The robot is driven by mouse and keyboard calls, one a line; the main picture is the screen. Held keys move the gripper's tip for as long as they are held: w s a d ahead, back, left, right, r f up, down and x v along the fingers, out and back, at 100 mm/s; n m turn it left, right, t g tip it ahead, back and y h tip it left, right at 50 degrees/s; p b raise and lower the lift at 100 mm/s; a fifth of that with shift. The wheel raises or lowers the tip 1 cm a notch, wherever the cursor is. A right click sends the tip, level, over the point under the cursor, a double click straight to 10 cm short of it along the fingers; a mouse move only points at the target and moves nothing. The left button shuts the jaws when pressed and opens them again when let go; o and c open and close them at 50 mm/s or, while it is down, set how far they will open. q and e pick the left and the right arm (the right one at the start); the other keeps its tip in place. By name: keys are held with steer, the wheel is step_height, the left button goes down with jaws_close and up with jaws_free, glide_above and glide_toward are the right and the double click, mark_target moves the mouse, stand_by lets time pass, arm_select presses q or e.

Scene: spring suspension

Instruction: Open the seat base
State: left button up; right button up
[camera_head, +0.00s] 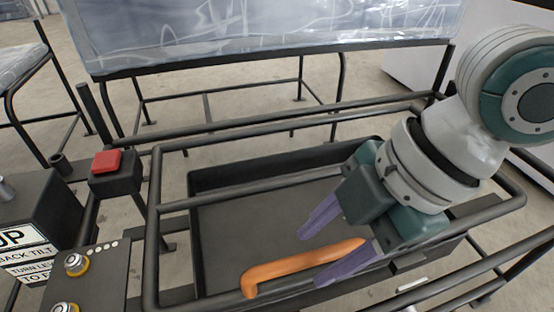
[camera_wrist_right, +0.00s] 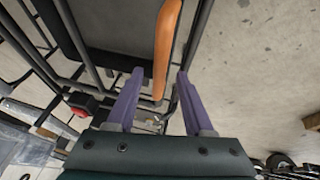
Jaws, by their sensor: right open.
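An orange bent handle (camera_head: 300,262) lies at the front of the seat base, over a dark tray (camera_head: 230,240) inside a black tube frame. My right gripper (camera_head: 312,252) is open, and its two purple fingers are spread apart with the handle passing near them. In the right wrist view the handle (camera_wrist_right: 166,48) runs lengthwise, with its lower end showing between the open fingers (camera_wrist_right: 155,92). I cannot tell whether a finger touches it. My left gripper is not in view.
A red button on a black box (camera_head: 107,162) stands at the left of the frame. A dark panel with round knobs (camera_head: 85,275) and a labelled box (camera_head: 30,235) are at the lower left. Black tube rails surround the tray. A plastic-covered panel (camera_head: 260,30) stands behind.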

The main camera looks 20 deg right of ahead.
steer(key=shift+w+a+f, duration=0.1)
steer(key=shift+a+f, duration=0.1)
steer(key=shift+f, duration=0.2)
steer(key=shift+c, duration=0.4)
jaws_close()
stand_by(0.8)
